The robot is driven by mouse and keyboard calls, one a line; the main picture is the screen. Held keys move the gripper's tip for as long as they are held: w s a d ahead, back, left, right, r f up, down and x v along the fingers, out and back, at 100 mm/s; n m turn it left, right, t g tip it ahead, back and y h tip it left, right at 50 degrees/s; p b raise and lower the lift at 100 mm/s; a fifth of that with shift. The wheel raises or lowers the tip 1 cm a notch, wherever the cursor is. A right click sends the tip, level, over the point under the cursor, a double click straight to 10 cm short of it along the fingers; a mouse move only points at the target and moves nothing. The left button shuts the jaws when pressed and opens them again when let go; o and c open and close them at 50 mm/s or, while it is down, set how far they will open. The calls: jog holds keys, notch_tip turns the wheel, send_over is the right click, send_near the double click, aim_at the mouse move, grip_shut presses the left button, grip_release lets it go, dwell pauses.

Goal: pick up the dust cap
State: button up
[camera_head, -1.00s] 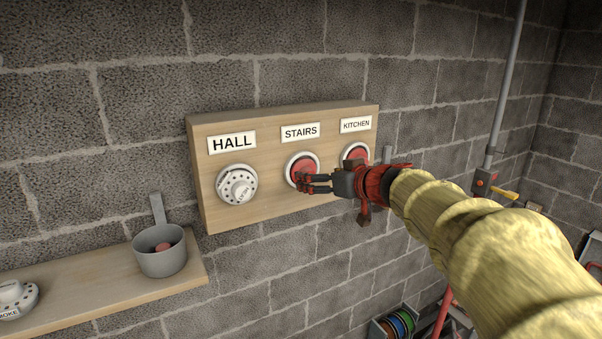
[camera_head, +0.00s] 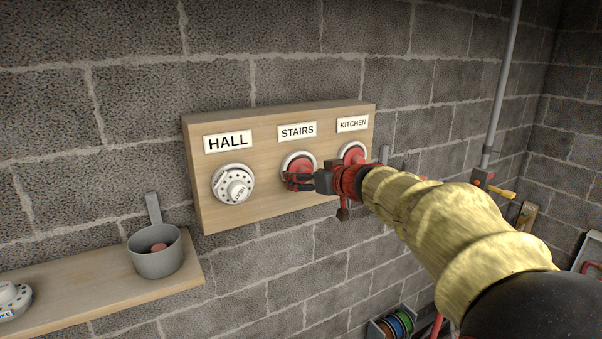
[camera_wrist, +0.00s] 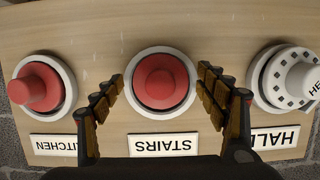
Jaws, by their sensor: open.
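A red dust cap (camera_head: 300,162) sits in the white round base under the STAIRS label on the wooden board (camera_head: 262,200). The cap also shows in the middle of the wrist view (camera_wrist: 161,79), where the picture is upside down. My gripper (camera_head: 291,181) is open in front of it. In the wrist view its two fingers stand on either side of the cap, with visible gaps and no clear contact. A second red cap (camera_wrist: 36,88) sits in the KITCHEN base, partly hidden by my arm in the head view.
A white detector head (camera_head: 233,184) fills the HALL base. A grey cup (camera_head: 155,262) with a red piece inside stands at the wooden shelf (camera_head: 100,283) below left. Another white detector (camera_head: 12,297) lies on the shelf. A conduit pipe (camera_head: 505,80) runs up the wall at right.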

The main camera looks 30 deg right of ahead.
jog(key=shift+w+f, duration=0.1)
jog(key=shift+c, duration=1.1)
jog(key=shift+a, duration=0.15)
jog(key=c, duration=1)
jog(key=shift+o, duration=0.2)
jog(key=shift+s, duration=0.2)
jog(key=shift+s+r, duration=0.3)
jog(key=shift+r, duration=0.2)
jog(key=c, duration=0.3)
jog(key=r+v, duration=0.1)
jog(key=v, duration=0.3)
jog(key=r+p+v, duration=0.1)
jog(key=v, duration=0.4)
jog(key=w+p+v, duration=0.1)
jog(key=v, duration=0.4)
jog(key=shift+s+r, duration=0.25)
jog(key=shift+r, duration=0.2)
grip_shut()
jog(key=s+p, duration=0.3)
jog(key=s, duration=0.4)
jog(key=shift+d+p, duration=0.25)
jog(key=shift+p, duration=0.1)
jog(key=shift+s, duration=0.1)
